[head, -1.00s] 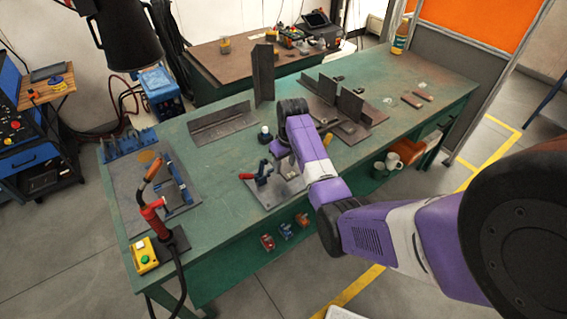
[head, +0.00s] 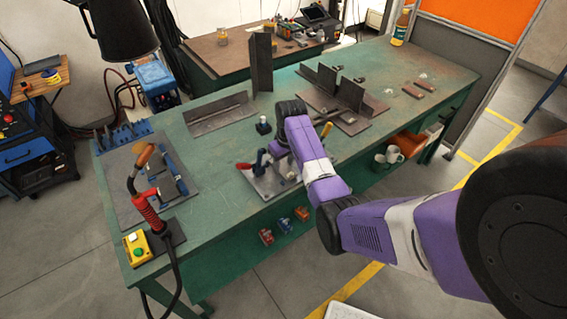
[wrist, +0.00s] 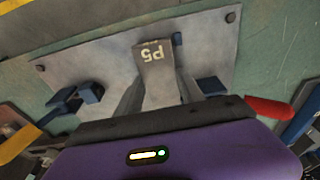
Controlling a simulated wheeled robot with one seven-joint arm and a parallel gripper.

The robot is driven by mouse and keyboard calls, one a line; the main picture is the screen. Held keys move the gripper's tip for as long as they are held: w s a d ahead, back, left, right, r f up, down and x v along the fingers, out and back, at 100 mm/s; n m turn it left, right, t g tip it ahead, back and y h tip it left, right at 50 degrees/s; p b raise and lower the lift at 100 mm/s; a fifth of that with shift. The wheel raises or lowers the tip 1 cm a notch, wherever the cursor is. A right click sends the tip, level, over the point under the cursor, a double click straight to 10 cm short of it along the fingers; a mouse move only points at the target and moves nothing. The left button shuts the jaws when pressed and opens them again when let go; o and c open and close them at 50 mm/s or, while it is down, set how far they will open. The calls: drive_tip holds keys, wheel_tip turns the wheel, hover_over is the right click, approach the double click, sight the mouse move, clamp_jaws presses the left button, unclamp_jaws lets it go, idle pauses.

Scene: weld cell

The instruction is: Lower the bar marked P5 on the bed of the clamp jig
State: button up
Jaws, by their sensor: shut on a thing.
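The bar marked P5 (wrist: 155,68) is a grey metal piece, its mark upside down in the wrist view. My gripper (wrist: 158,84) is shut on it, one finger on each side. The clamp jig (wrist: 95,58) is a grey plate with corner bolts and blue blocks, and it lies behind the bar in this view. I cannot tell whether the bar touches its bed. In the head view the jig (head: 266,186) stands near the bench's front edge. My arm hides the bar and fingers there.
A red handle (wrist: 268,108) lies close right of my gripper in the wrist view. On the green bench (head: 215,165), a red torch (head: 148,212) stands left and an angle piece (head: 220,115) lies behind. Upright plates (head: 350,95) stand at the right.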

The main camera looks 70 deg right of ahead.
drive_tip(key=shift+f, duration=0.25)
idle(0.8)
drive_tip(key=o, duration=1.4)
drive_tip(key=shift+f, duration=0.1)
drive_tip(key=shift+s+a+r+b, duration=0.1)
drive_tip(key=shift+s+r+b, duration=0.05)
drive_tip(key=shift+r, duration=1.15)
drive_tip(key=shift+s+a+r+b, duration=0.1)
drive_tip(key=shift+s+r, duration=0.1)
drive_tip(key=shift+r, duration=1.1)
drive_tip(key=shift+s+a+r+b, duration=0.1)
drive_tip(key=shift+s+r+b, duration=0.05)
drive_tip(key=shift+r, duration=1.15)
